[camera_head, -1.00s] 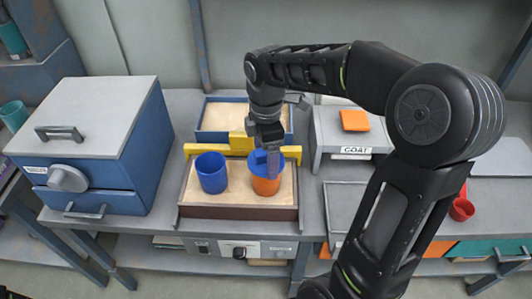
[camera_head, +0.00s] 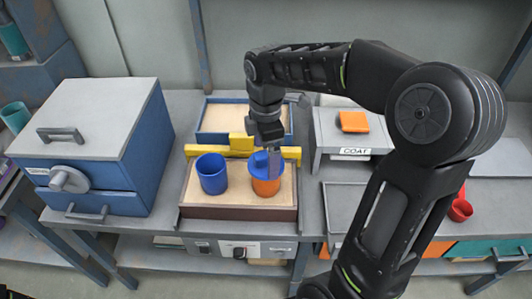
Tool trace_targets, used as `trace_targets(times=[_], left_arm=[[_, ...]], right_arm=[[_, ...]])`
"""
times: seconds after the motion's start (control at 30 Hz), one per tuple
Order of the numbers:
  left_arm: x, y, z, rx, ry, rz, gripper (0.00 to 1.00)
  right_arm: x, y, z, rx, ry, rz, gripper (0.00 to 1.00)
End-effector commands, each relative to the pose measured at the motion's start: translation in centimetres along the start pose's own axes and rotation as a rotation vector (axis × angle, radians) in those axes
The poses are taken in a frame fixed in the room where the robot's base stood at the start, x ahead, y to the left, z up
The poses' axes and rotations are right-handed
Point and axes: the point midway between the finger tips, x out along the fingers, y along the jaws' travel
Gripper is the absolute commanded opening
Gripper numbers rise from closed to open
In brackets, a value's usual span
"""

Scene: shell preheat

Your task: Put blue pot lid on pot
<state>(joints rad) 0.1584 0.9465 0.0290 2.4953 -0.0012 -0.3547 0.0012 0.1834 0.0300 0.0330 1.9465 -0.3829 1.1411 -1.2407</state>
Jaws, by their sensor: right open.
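The blue pot lid (camera_head: 259,164) sits on top of the orange pot (camera_head: 266,187), and its rim looks about level with the pot's. The pot stands on the pale bed of a shallow tray (camera_head: 239,213) with a brown front. My right gripper (camera_head: 270,168) points down at the lid from above. It is open, with a grey finger in front of the lid's right part. The gripper hides some of the lid, and I cannot tell whether a finger touches it. My left gripper is not in view.
A blue open cup (camera_head: 212,174) stands just left of the pot. A yellow bar (camera_head: 240,147) runs behind both. A blue-framed tray (camera_head: 214,120) lies further back. A blue and grey cabinet (camera_head: 104,137) stands left. A box labelled COAT (camera_head: 354,152) carries an orange block (camera_head: 354,121).

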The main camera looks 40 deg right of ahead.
Motion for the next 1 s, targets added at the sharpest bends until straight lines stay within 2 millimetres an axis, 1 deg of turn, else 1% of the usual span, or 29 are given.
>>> trace_targets(times=[0.03, 1.0], left_arm=[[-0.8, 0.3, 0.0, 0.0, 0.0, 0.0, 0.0], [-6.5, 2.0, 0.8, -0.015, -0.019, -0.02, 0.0]], right_arm=[[-0.9, 0.0, 0.0, 0.0, 0.0, 0.001, 0.93], [-9.2, 0.0, 0.0, 0.001, 0.001, 0.002, 0.93]])
